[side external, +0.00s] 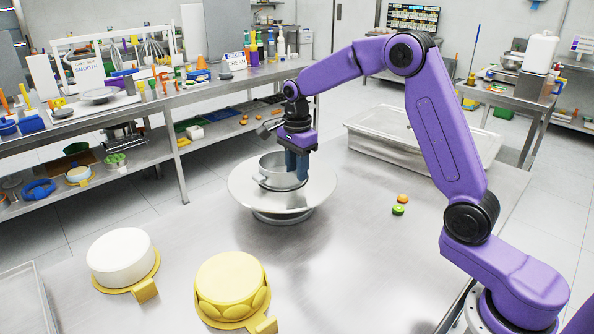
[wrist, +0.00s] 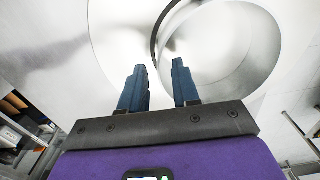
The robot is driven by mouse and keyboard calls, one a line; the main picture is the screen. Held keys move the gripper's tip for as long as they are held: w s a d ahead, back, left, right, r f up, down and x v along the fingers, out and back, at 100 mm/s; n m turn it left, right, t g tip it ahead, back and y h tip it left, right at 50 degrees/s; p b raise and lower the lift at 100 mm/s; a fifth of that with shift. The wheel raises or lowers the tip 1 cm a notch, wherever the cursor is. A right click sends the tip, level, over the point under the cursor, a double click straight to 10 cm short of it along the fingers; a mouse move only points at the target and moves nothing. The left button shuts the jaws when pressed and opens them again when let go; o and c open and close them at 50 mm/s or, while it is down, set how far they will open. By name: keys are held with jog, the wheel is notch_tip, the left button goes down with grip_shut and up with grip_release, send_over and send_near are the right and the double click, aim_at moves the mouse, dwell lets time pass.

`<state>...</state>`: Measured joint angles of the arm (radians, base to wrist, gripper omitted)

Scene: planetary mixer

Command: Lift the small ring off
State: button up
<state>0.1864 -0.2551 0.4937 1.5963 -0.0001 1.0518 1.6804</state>
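The small ring, a round silvery metal band (side external: 275,170), sits on the pale turntable (side external: 245,190). My gripper (side external: 297,175) points down at the ring's right side in the side view, its blue fingers overlapping the ring's edge there. In the wrist view, my gripper (wrist: 159,75) has its two blue fingers apart, with a clear gap between them. A dark curved edge of the ring (wrist: 155,32) lines up with that gap. I cannot tell whether either finger touches the ring. The fingertips are partly hidden in the side view.
A white cake (side external: 120,257) and a yellow cake (side external: 232,284) on gold boards stand on the front of the steel table. Two small round pieces, orange (side external: 403,199) and green (side external: 398,210), lie right of the turntable. A lidded pan (side external: 420,138) stands behind.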

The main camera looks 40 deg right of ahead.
jog(key=shift+f, duration=0.45)
grip_shut()
jog(key=shift+r, duration=0.2)
jog(key=shift+r, duration=1)
jog(key=shift+r, duration=0.3)
jog(key=shift+r, duration=1.9)
